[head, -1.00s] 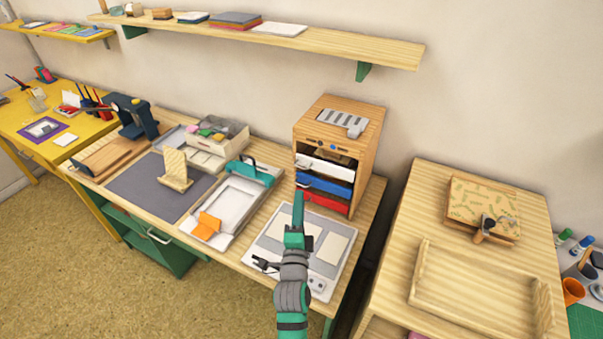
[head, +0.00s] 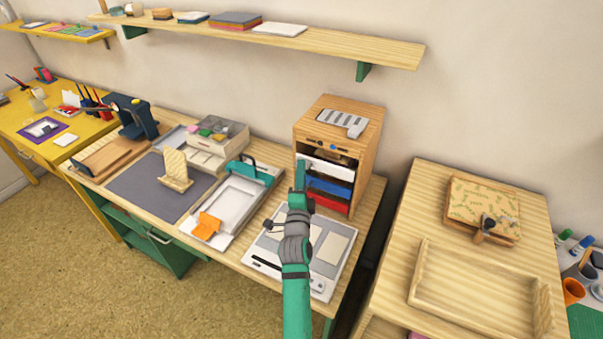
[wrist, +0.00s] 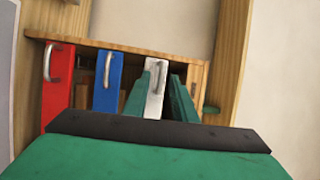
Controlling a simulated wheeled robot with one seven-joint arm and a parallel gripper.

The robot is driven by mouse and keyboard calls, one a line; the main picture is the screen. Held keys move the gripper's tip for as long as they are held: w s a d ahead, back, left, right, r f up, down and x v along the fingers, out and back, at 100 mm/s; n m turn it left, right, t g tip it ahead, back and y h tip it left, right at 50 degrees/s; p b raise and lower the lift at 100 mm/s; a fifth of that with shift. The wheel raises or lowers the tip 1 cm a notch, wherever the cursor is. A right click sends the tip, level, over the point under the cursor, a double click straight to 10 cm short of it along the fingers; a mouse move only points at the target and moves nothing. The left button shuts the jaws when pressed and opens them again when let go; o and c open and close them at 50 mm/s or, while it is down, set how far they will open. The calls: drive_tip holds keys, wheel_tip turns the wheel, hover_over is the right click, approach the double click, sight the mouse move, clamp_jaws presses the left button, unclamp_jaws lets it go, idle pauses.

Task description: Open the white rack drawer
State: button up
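The white rack drawer (head: 332,169) is the top of three coloured drawers in the wooden rack (head: 366,128). It appears closed, level with the others. In the wrist view the white drawer (wrist: 153,104) has a silver handle (wrist: 158,75). My gripper (head: 303,170) is at the left part of the white drawer's front. In the wrist view my gripper (wrist: 159,90) is open, its two green fingers apart on either side of the white drawer's handle. I cannot tell whether they touch it. The fingers cover parts of the drawer front.
The blue drawer (head: 329,186) and red drawer (head: 330,203) sit below the white one. A grey-white board (head: 329,245) lies on the desk under my arm. A wooden table (head: 402,236) is at the right.

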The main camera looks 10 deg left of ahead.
clamp_jaws()
idle(1.5)
